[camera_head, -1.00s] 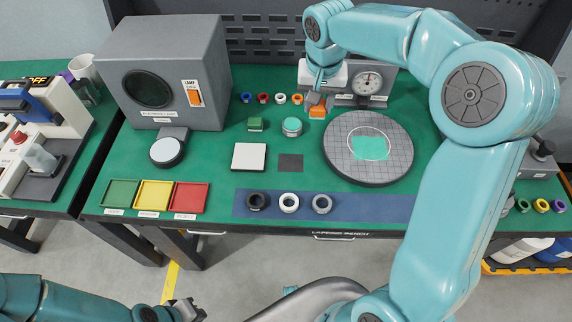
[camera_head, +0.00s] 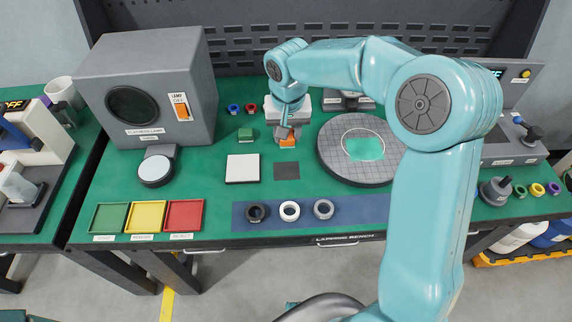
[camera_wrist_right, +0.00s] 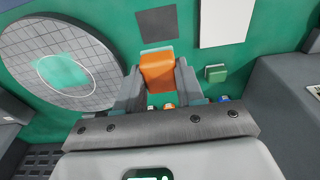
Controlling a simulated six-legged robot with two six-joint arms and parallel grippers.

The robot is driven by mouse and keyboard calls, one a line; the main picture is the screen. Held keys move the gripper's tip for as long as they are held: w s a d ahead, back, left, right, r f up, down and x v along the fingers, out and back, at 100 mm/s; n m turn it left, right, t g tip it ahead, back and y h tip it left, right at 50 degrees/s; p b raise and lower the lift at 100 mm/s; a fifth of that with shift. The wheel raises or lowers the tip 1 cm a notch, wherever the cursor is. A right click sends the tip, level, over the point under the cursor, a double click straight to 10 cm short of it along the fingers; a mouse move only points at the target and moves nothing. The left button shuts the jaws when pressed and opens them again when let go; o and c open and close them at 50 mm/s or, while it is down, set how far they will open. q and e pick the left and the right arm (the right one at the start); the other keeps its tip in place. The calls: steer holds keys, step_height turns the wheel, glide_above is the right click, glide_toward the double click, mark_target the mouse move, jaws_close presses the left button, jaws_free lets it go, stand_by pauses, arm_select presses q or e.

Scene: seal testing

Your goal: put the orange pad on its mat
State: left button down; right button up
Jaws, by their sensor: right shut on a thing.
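The orange pad (camera_head: 287,141) is a small orange block in the head view, at the tip of my right gripper (camera_head: 288,134). The wrist view shows the pad (camera_wrist_right: 157,72) between the two fingers, which are shut on it. The dark grey square mat (camera_head: 286,171) lies on the green bench just nearer to me than the pad. It is bare and also shows ahead of the fingers in the wrist view (camera_wrist_right: 157,24). The pad's height over the bench is hard to tell. My left gripper is out of view.
A white square plate (camera_head: 243,168) lies left of the mat. A round gridded lapping plate (camera_head: 335,168) is to the right. A green block (camera_head: 245,134) stands behind the white plate. Several rings lie on a blue strip (camera_head: 350,209) in front.

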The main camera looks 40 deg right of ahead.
mark_target(286, 170)
step_height(286, 170, down, 12)
steer(key=shift+r, duration=0.1)
steer(key=shift+a+r, duration=0.1)
steer(key=shift+s, duration=0.1)
steer(key=shift+f+b, duration=0.25)
steer(key=shift+b, duration=0.05)
steer(key=o, duration=1.1)
steer(key=shift+r, duration=0.1)
